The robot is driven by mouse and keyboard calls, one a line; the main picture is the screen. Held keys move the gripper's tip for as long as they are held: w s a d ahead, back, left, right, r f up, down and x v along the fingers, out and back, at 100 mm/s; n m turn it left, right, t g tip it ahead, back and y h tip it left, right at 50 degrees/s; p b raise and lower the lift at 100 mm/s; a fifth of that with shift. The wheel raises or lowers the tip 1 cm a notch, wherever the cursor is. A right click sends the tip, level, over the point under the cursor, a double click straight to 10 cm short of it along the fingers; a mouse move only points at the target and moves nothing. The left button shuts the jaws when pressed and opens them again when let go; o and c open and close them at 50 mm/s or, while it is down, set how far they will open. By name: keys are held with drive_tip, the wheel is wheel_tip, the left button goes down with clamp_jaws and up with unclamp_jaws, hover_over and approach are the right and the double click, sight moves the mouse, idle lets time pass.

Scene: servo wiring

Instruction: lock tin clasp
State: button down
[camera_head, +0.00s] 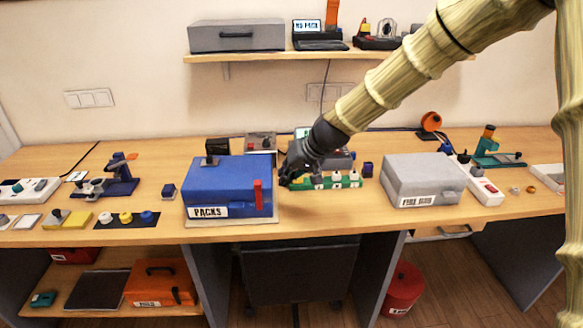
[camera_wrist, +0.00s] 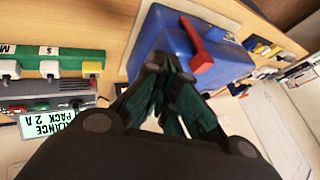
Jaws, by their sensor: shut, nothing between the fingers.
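The blue tin (camera_head: 225,180), labelled PACKS, sits on a pale board near the front of the bench, left of centre. Its red clasp (camera_head: 258,194) stands upright at the right end of its front. In the wrist view the blue tin (camera_wrist: 160,35) is just beyond my fingers, with the red clasp (camera_wrist: 196,46) lying along it. My gripper (camera_head: 286,180) is shut and empty, just right of the tin and close to the clasp; it also shows in the wrist view (camera_wrist: 168,68). I cannot tell whether the fingers touch the tin.
A green strip with several white plugs (camera_head: 335,180) lies right behind my gripper. A light grey box (camera_head: 420,178) stands further right. A dark blue stand (camera_head: 118,178) and several small coloured pieces are to the left. Bare bench shows in front of the strip.

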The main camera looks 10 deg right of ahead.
sight(260, 181)
drive_tip(key=shift+w+a+f+p, duration=0.15)
drive_tip(key=shift+a+p, duration=0.25)
drive_tip(key=shift+a, duration=0.7)
drive_tip(key=shift+w+a+f+p, duration=0.1)
drive_tip(key=shift+a+p, duration=0.3)
drive_tip(key=shift+a, duration=0.65)
drive_tip(key=shift+w+a, duration=0.1)
drive_tip(key=shift+a, duration=1.35)
drive_tip(key=shift+d, duration=0.15)
drive_tip(key=d, duration=0.4)
drive_tip(key=shift+d+r, duration=0.1)
drive_tip(key=shift+d, duration=0.05)
drive_tip(key=b+v, duration=0.2)
drive_tip(key=v, duration=0.7)
drive_tip(key=shift+s+r, duration=0.3)
drive_tip(key=shift+s, duration=0.05)
